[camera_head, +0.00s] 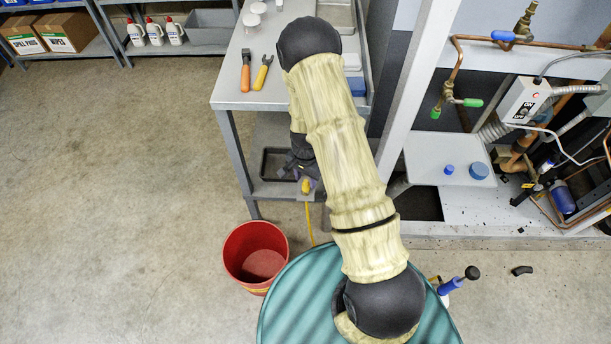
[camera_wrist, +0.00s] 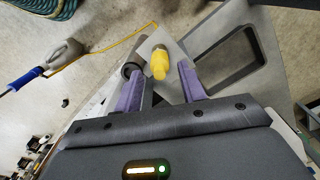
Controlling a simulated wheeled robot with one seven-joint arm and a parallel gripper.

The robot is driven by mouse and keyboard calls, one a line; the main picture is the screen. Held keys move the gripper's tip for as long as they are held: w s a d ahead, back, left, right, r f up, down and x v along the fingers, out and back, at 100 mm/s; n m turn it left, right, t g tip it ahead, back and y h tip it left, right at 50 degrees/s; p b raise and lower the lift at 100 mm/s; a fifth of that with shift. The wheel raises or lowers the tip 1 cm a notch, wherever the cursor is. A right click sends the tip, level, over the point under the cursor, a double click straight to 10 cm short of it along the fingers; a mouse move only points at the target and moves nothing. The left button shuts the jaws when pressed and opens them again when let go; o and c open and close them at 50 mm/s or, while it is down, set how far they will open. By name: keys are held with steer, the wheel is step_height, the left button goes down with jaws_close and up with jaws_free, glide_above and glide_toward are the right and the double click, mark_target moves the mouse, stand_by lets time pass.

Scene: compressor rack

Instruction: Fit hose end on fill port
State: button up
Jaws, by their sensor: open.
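The hose end (camera_wrist: 160,64) is a yellow fitting with a brass-coloured tip. In the wrist view it lies between the fingertips of my gripper (camera_wrist: 161,72), with a gap visible on the right side. My gripper is open, with purple finger pads. In the head view the yellow hose end (camera_head: 306,186) shows at the side of the grey bench, and my gripper (camera_head: 303,172) is mostly hidden by my arm. A thin yellow hose (camera_head: 309,222) hangs from it. The rack at right holds copper pipes and green-capped valve ends (camera_head: 473,102); I cannot tell which part is the fill port.
A red bucket (camera_head: 255,254) stands on the floor. A blue-handled tool (camera_head: 452,285) is at lower right. A rack platform (camera_head: 425,152) holds two blue caps. The left floor is clear.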

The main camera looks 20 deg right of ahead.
mark_target(306, 181)
steer(key=shift+f+b, duration=0.85)
steer(key=shift+f, duration=1.15)
steer(key=c, duration=0.8)
steer(key=shift+r+p, duration=2.65)
steer(key=shift+r, duration=0.45)
